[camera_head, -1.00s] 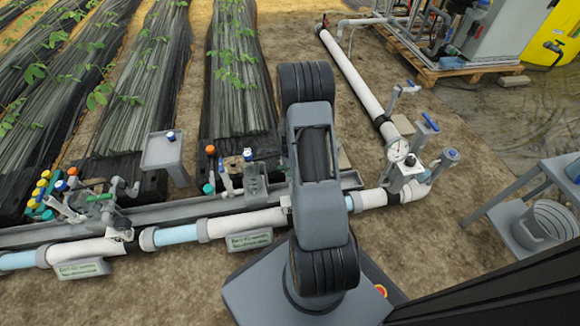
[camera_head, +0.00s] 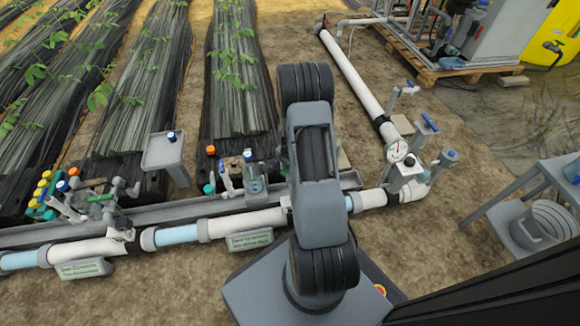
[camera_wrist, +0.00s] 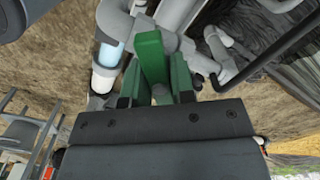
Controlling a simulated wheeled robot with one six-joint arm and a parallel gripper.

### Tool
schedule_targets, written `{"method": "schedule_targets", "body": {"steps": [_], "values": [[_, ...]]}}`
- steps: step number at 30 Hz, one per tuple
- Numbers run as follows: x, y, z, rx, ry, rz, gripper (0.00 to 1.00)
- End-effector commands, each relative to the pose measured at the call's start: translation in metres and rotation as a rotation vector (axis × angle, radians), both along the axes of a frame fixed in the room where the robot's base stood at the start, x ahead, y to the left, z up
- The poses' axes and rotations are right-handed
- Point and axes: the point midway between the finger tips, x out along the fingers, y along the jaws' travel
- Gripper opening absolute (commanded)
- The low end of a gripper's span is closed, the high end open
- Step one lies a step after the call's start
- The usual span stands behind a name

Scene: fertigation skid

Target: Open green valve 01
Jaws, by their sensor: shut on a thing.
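In the wrist view a bright green valve handle (camera_wrist: 152,57) stands between the two darker green fingers of my gripper (camera_wrist: 156,72). The fingers are shut on it, one at each side. The handle's lower end is partly hidden by the gripper. In the head view my own arm covers the gripper and the handle it holds. The signs by the pipes are too small to read.
White and light-blue pipe (camera_head: 175,235) runs across the ground, with a sign (camera_head: 250,240) before it. A gauge (camera_head: 397,151) and blue-handled valves stand right of my arm. A grey post table (camera_head: 162,151) stands behind the pipe. A grey stand (camera_head: 515,225) is at the right.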

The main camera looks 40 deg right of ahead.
Motion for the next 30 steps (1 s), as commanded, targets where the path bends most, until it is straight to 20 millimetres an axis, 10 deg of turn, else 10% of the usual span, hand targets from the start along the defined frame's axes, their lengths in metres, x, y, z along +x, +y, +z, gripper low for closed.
{"method": "schedule_targets", "body": {"steps": [15, 28, 30], "values": [[-0.0001, 0.0, 0.0005, 0.0, 0.0, 0.863, 0.01], [-0.0001, 0.0, -0.0001, 0.0, 0.0, 1.017, 0.02], [-0.0001, 0.0, -0.0001, 0.0, 0.0, 1.017, 0.29]]}}
